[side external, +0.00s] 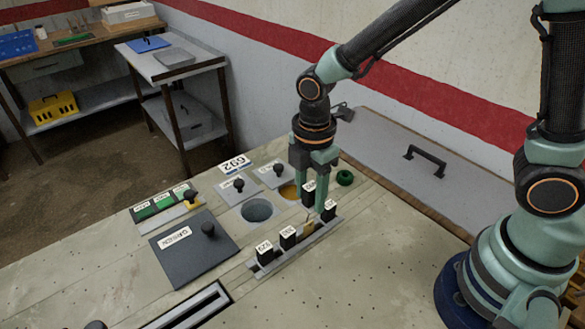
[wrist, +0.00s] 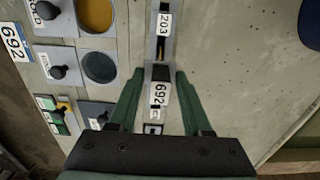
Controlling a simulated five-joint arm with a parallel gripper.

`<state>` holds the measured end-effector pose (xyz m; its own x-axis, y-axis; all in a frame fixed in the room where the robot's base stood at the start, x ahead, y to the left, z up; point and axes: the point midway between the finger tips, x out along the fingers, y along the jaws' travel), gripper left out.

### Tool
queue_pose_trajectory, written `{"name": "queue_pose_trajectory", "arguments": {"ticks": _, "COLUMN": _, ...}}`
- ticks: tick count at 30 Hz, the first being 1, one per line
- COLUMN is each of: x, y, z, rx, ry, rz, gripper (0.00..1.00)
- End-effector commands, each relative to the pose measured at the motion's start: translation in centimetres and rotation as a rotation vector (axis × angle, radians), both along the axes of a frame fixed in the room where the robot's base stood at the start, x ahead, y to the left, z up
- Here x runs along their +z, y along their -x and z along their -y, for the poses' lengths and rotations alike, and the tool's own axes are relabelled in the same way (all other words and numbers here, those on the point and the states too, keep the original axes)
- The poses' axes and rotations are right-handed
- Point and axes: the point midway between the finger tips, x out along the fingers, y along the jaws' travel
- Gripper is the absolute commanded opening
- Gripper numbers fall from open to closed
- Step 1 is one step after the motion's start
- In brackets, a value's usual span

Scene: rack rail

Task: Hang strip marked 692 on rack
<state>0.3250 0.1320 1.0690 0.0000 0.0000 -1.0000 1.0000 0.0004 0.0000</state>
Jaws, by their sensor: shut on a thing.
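A black strip with a white label (side external: 308,194) is between the fingers of my gripper (side external: 316,206), which is shut on it. In the wrist view the label of this strip (wrist: 158,94) reads 692, between the two green fingers (wrist: 156,80). It is over the rack rail (side external: 297,250), in the gap between other strips. Its lower end is partly hidden, so I cannot tell whether it touches the rail. A strip marked 203 (wrist: 165,24) stands in the rail beyond it in the wrist view. Two more black strips (side external: 265,254) (side external: 288,238) stand at the rail's left end.
A sign marked 692 (side external: 235,163) lies behind the grey knobbed lids (side external: 238,187). A round dark hole (side external: 257,210), a yellow recess (side external: 289,191) and a dark knobbed plate (side external: 185,252) are left of the rail. The bench in front of the rail is clear.

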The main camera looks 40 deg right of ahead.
Motion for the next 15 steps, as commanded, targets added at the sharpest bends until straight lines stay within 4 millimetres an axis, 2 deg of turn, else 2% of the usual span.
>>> {"name": "queue_pose_trajectory", "arguments": {"ticks": 15, "x": -3.3, "y": 0.0, "z": 0.0, "rx": 0.0, "ry": 0.001, "rz": -0.002, "gripper": 0.09}}
